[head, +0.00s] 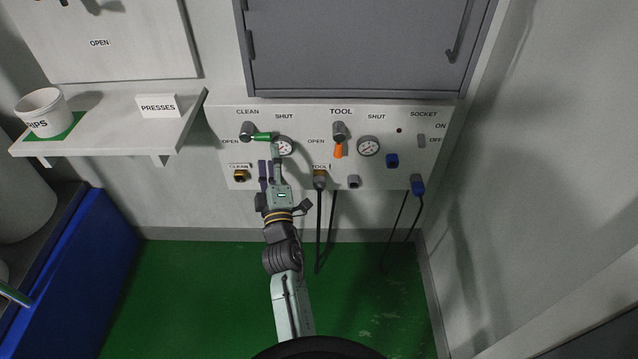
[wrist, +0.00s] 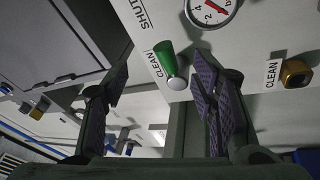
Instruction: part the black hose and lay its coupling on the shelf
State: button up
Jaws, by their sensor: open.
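The black hose (head: 319,225) hangs from the tool outlet on the wall panel, its coupling (head: 320,181) seated there. The tool valve's orange handle (head: 338,151) points down. The clean valve's green handle (head: 263,136) points right, towards SHUT. My gripper (head: 268,165) is open and empty, just below the green handle and left of the coupling. In the wrist view, the green handle (wrist: 165,58) shows between the open fingers, beyond their tips; contact cannot be told.
A white tub (head: 42,112) stands on a green mat at the shelf's left; a PRESSES sign (head: 158,106) stands near its right end. Two gauges (head: 284,146) (head: 368,146) and a brass clean outlet (head: 240,175) are on the panel. A blue plug (head: 417,186) with a cable hangs right.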

aim_at(320, 190)
jog(key=s+d+f+n+g+h, duration=0.1)
jog(key=d+f+h, duration=0.1)
jog(key=d+f, duration=0.4)
jog(key=s+d+f+g+h, duration=0.1)
jog(key=d+f, duration=0.4)
jog(key=f, duration=0.5)
jog(key=shift+s+d+n+g+h, duration=0.3)
jog(key=shift+s+d+n+h, duration=0.1)
jog(key=shift+s+h, duration=0.1)
jog(key=shift+w+p, duration=0.7)
jog(key=shift+w, duration=3.8)
grip_shut()
